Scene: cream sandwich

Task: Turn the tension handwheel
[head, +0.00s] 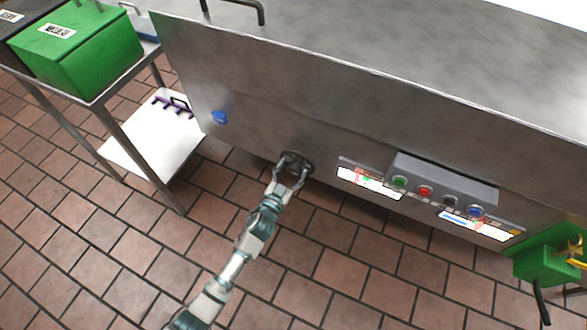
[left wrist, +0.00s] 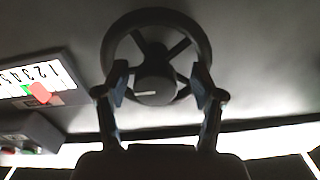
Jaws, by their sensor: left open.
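The tension handwheel (head: 297,161) is a dark spoked wheel on the front of the metal machine. In the left wrist view the handwheel (left wrist: 155,55) shows its rim, spokes and a hub with a pale mark. My left gripper (head: 291,170) is at the wheel. In the left wrist view its open fingers (left wrist: 160,80) stand on either side of the hub, in front of the lower rim. I cannot tell whether they touch the wheel. My right gripper is not in view.
A control box with coloured buttons (head: 440,188) and a scale label with a red pointer (left wrist: 40,92) sit beside the wheel. A blue knob (head: 220,117) is on the left. A metal rack with a green box (head: 95,62) stands left. Tiled floor in front is clear.

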